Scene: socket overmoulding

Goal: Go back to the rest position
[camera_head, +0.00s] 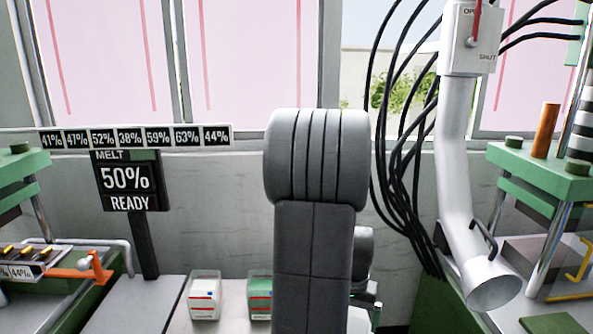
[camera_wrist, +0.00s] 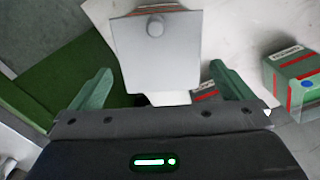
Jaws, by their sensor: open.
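My gripper (camera_wrist: 160,70) is open in the wrist view, its two green fingers spread wide. A pale grey plate-like piece with a round knob (camera_wrist: 155,48) shows between and beyond the fingertips. No finger appears to touch it, though I cannot tell how far below it lies. In the camera_head view my upright arm fills the middle and hides most of my gripper.
A white bin (camera_head: 205,297) and a green bin (camera_head: 260,297) stand left of my arm. A sign reading 50% READY (camera_head: 131,180) stands behind. A grey pipe (camera_head: 455,150) with black cables hangs at right. Green presses (camera_head: 535,170) flank both sides. A green-and-red box (camera_wrist: 295,78) lies right.

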